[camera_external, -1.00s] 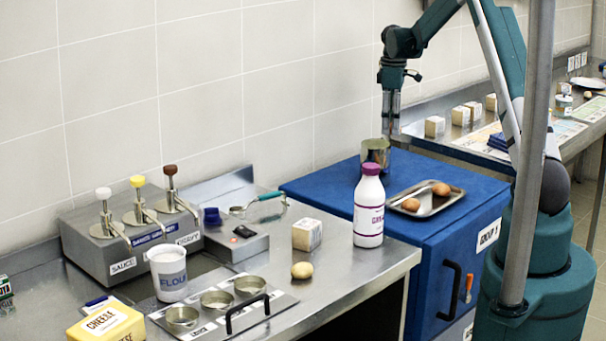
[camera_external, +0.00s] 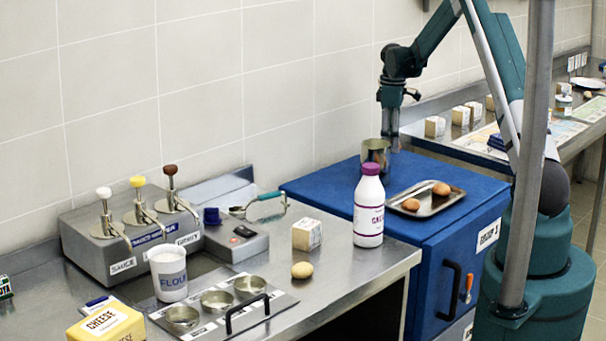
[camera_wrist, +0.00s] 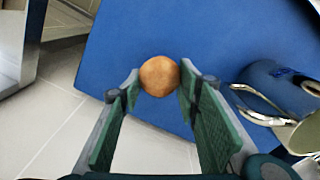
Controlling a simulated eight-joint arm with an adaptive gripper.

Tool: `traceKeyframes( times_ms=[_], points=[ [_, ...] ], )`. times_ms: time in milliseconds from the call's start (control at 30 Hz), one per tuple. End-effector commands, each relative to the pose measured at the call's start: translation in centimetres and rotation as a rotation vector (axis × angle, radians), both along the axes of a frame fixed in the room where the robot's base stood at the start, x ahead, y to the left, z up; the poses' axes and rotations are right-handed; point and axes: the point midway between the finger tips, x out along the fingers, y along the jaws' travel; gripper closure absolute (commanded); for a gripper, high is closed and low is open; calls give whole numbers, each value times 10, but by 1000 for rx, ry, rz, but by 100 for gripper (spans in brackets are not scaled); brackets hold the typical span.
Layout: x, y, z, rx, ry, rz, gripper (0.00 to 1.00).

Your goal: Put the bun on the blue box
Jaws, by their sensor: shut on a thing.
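The round brown bun (camera_wrist: 160,76) is between the two fingertips of my gripper (camera_wrist: 160,80) in the wrist view. My gripper is shut on it. The blue box (camera_wrist: 200,30) lies beneath and beyond the bun; I cannot tell whether the bun touches it. In the external view the blue box (camera_external: 330,187) stands right of the steel counter. My gripper (camera_external: 393,146) points down at its back edge, behind the metal mug. The bun in my gripper cannot be made out there.
The metal mug (camera_external: 375,157) stands on the box top, close to my gripper; it also shows in the wrist view (camera_wrist: 275,95). A metal tray (camera_external: 428,206) with two round brown items is on the box. A purple-capped bottle (camera_external: 369,210) stands at the counter's right end.

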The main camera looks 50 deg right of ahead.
Motion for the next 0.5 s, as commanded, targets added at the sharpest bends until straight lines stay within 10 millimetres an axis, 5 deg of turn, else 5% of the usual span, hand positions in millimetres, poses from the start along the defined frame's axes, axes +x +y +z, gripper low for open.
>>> traceKeyframes(
  times_ms=[500],
  points=[
    [0,0,-15,0,0,0,78]
  ],
)
